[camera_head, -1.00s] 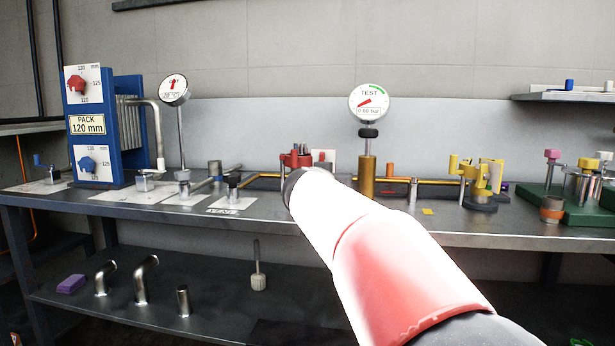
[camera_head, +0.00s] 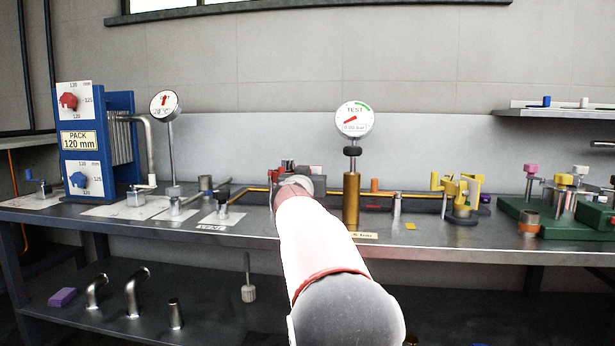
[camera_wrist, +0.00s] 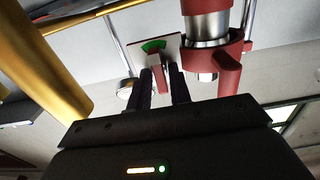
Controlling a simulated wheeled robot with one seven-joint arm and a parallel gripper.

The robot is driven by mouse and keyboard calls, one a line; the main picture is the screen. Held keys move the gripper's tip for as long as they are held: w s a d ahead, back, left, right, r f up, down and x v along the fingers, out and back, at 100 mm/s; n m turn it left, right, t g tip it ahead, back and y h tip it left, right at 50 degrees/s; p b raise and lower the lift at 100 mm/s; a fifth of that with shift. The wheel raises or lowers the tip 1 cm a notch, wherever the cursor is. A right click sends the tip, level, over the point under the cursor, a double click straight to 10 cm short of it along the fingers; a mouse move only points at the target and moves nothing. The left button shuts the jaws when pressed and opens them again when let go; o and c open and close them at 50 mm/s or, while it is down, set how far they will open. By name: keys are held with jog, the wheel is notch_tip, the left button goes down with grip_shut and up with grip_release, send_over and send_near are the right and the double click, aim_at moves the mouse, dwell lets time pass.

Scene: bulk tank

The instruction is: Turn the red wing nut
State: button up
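A red wing-shaped part (camera_wrist: 157,68) shows in the wrist view in front of a white card with a green arc (camera_wrist: 153,46); I take it for the red wing nut. My gripper (camera_wrist: 161,80) has its two dark fingers apart, one on each side of this red part. I cannot see contact on both sides. A red clamp with a handle (camera_wrist: 229,75) sits around a steel pipe just right of the fingers. In the head view the red fitting (camera_head: 287,165) is partly hidden behind my arm, and my fingers are hidden too.
The brass post with the TEST gauge (camera_head: 351,199) stands close by on the right; it is the gold cylinder (camera_wrist: 55,65) in the wrist view. A blue pack frame (camera_head: 121,150) with red and blue knobs stands at the left. Yellow fittings (camera_head: 456,188) stand farther right.

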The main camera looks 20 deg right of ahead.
jog(key=shift+c, duration=0.3)
grip_shut()
